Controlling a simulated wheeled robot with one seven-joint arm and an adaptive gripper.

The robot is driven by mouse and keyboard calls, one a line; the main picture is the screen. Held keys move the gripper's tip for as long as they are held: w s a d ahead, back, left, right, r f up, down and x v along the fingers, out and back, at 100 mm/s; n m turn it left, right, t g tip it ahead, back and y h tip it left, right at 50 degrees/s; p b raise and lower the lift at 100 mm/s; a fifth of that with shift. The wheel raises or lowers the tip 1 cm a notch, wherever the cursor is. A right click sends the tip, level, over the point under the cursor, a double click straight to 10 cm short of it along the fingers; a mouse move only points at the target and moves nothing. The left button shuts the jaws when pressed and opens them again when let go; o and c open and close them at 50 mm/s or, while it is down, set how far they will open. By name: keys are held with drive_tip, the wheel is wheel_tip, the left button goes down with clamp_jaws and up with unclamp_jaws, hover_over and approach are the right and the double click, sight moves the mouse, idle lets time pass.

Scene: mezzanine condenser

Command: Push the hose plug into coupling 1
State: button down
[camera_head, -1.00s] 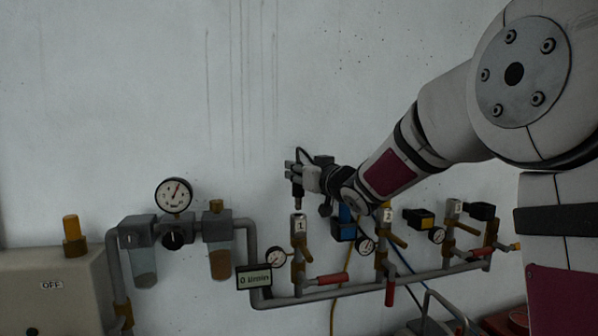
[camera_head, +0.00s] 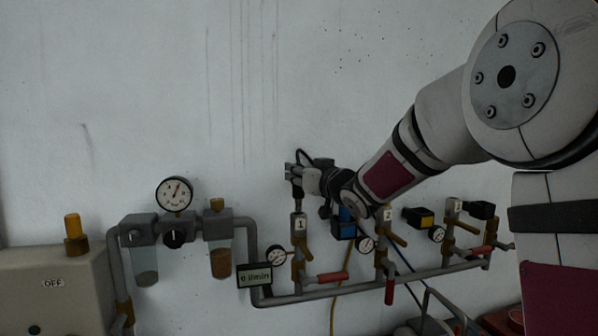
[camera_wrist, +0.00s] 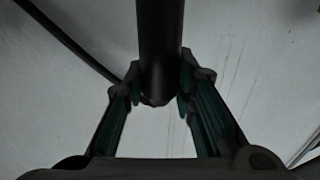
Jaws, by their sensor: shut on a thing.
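My gripper (camera_head: 295,173) is shut on the hose plug (camera_head: 297,191), which hangs upright below the fingers in the head view. Coupling 1 (camera_head: 299,226) is the grey upright fitting with a white "1" label, directly under the plug. The plug's lower end is at the coupling's top; I cannot tell whether it is inside or only touching. In the wrist view the plug is a dark cylinder (camera_wrist: 160,45) between the two green-padded fingers (camera_wrist: 160,88). A black hose (camera_wrist: 65,38) runs off to the upper left. The coupling is hidden there.
Coupling 2 (camera_head: 387,216) and coupling 3 (camera_head: 453,207) stand right on the same grey pipe (camera_head: 340,292). A small gauge (camera_head: 276,256), a red-handled valve (camera_head: 327,277) and a display (camera_head: 255,275) reading about "0 l/min" sit near coupling 1. The wall above is clear.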

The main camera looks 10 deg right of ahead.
sight(299, 198)
drive_tip(key=shift+f+b, duration=0.35)
drive_tip(key=shift+f, duration=1.55)
drive_tip(key=c, duration=1.2)
unclamp_jaws()
drive_tip(key=shift+c, duration=0.2)
drive_tip(key=v, duration=1.2)
